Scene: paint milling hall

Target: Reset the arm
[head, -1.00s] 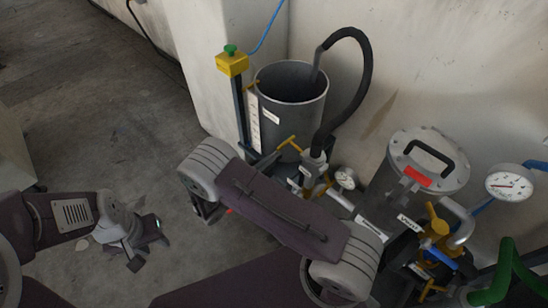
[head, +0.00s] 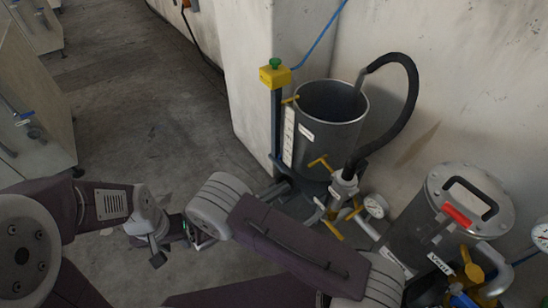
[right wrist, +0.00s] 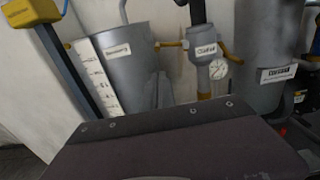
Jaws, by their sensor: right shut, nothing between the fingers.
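My right arm (head: 290,243) reaches in from the lower right, folded in front of the bucket stand. Its grey rounded joint (head: 216,203) hides most of the right gripper in the head view. In the right wrist view, the grey fingers of my right gripper (right wrist: 157,90) appear shut and empty, in front of the grey bucket. A dark purple panel of my own fills the lower part of that view. My left gripper (head: 163,244) hangs over the floor at the left, close to the right arm's joint. Its jaws are too small and partly hidden to judge.
An open grey bucket (head: 330,118) stands beside a post with a yellow box (head: 275,76) and green button. Yellow-handled valves, a gauge (head: 375,205) and a black hose (head: 413,98) lie close to my right arm. A lidded vessel (head: 465,190) stands right. Floor is open at left.

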